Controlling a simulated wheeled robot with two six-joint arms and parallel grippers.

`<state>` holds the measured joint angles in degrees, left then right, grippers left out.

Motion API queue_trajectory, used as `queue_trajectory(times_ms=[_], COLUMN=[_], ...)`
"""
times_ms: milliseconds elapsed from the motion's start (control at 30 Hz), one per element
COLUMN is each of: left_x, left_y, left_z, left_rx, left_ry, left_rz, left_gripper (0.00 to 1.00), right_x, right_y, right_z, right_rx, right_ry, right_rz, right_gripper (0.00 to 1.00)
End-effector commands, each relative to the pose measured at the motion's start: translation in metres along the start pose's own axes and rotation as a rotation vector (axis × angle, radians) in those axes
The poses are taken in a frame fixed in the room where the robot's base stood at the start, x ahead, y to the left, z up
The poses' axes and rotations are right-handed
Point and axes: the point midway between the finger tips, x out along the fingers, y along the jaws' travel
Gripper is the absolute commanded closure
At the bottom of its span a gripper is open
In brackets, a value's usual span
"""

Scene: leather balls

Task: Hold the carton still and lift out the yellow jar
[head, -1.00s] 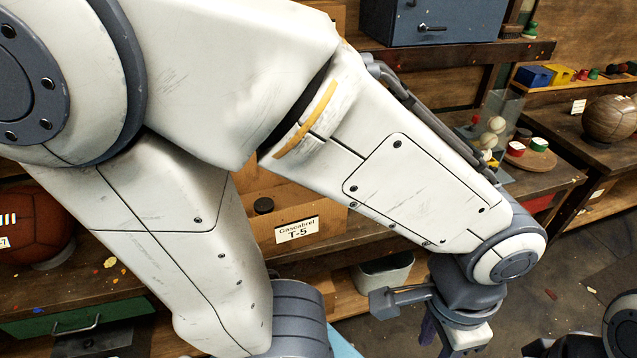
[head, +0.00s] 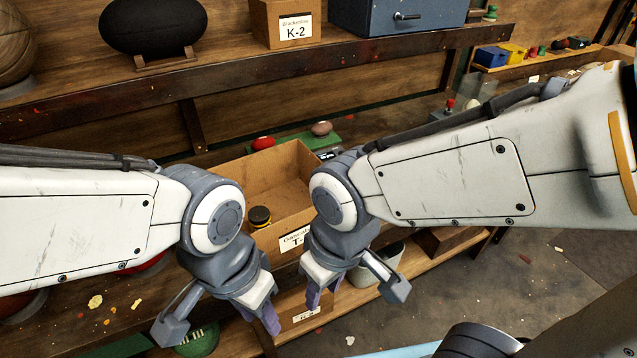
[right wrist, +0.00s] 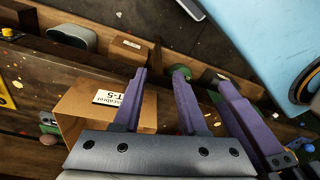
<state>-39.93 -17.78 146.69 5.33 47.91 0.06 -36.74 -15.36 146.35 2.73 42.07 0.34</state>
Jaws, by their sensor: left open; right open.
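The open brown carton (head: 287,167), with a white T-5 label, stands on the workbench in the middle of the head view. My arms partly cover it. The jar (head: 259,216), yellow with a black lid, is in the carton's front left corner; part of it is hidden behind my left wrist. My left gripper (head: 258,318) is open and empty, in front of and below the carton. My right gripper (head: 323,294) is open and empty, just in front of the carton's right side. In the right wrist view, the carton (right wrist: 78,110) lies left of my right fingers (right wrist: 160,76).
A green board (head: 300,140) with a red ball (head: 263,143) lies behind the carton. A shelf above holds a K-2 box (head: 286,22) and a blue cabinet (head: 395,15). My two grippers are close together.

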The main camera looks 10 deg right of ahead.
Motion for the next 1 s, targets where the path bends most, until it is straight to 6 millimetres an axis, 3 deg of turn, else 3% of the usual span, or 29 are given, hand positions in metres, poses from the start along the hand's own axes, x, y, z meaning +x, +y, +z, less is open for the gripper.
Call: queue_trajectory(times_ms=[167, 300, 500, 700, 1000], left_x=[0.013, 0.022, 0.033, 0.039, 0.038], left_y=[-0.001, -0.002, -0.002, -0.003, -0.003], left_z=[0.001, 0.001, 0.002, 0.002, 0.002], left_rx=[0.0, 0.001, 0.001, 0.002, 0.002], left_ry=[0.0, 0.0, 0.0, 0.0, 0.0], left_rz=[0.0, 0.0, 0.0, 0.0, 0.0], left_gripper=[0.59, 0.59, 0.59, 0.59, 0.59], right_x=[0.037, 0.061, 0.083, 0.086, 0.086], right_y=[0.077, 0.152, 0.232, 0.267, 0.278], right_z=[-0.069, -0.121, -0.158, -0.163, -0.17], right_rx=[0.09, 0.12, 0.129, 0.137, 0.139], right_ry=[0.217, 0.439, 0.744, 0.961, 1.059], right_rz=[0.126, 0.21, 0.224, 0.181, 0.151], right_gripper=[0.59, 0.59, 0.59, 0.59, 0.59])
